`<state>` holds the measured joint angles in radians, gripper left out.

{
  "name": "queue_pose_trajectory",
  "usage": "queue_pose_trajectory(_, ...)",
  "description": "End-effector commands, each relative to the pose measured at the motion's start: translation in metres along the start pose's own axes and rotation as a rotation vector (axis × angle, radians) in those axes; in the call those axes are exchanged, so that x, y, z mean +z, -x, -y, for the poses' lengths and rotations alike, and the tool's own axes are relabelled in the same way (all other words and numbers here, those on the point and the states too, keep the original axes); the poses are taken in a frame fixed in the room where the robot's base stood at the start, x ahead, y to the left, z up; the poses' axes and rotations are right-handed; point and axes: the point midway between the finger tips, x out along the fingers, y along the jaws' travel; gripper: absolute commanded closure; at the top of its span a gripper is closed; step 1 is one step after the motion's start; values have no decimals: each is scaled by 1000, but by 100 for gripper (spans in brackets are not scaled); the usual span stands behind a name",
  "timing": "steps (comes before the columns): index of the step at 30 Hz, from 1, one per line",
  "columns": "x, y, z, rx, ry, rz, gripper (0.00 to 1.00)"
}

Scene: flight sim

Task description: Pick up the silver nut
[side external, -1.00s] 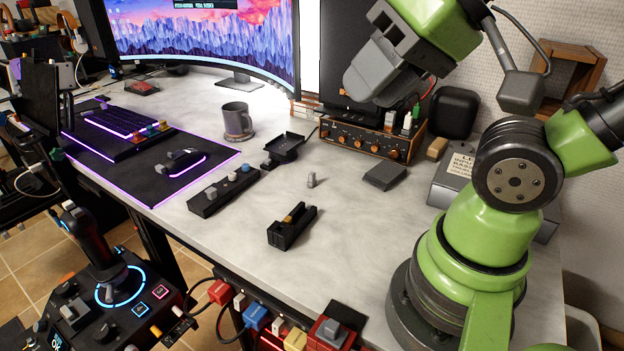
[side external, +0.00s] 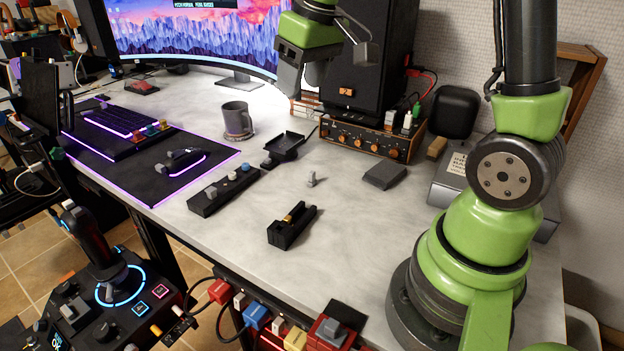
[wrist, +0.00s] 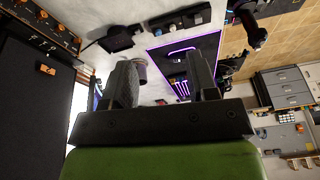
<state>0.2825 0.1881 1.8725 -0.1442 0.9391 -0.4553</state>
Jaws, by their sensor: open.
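A small silver-grey piece (side external: 311,179), which I take for the silver nut, stands on the bare desk in the middle of the side view. It is too small to make out its exact shape. I cannot make it out in the wrist view. My gripper (side external: 303,78) hangs well above the desk, in front of the monitor's right edge, up and behind the nut in the picture. Its two grey fingers are apart with nothing between them. In the wrist view my gripper (wrist: 163,78) also shows open and empty.
A black tray (side external: 284,147), a dark mug (side external: 236,119) and a button box (side external: 224,190) lie left of the nut. A black holder (side external: 291,227) is in front. A dark block (side external: 385,176) and a knobbed amplifier (side external: 366,140) are to the right and behind.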

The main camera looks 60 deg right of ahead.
Motion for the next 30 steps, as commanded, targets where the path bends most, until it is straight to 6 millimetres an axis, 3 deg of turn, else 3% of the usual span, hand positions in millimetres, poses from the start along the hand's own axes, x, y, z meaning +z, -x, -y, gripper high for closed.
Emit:
queue_pose_trajectory(1, -8, -21, -15, 11, 16, 44, 47)
queue_pose_trajectory(5, -20, -72, -50, 25, 74, 135, 47)
queue_pose_trajectory(9, -18, -122, -84, 23, 132, 216, 47)
queue_pose_trajectory(12, -13, -149, -100, 16, 160, 256, 47)
queue_pose_trajectory(18, -5, -175, -113, 8, 187, 290, 47)
queue_pose_trajectory(24, 3, -204, -113, 6, 188, 292, 47)
queue_pose_trajectory(30, 7, -220, -112, 7, 189, 290, 47)
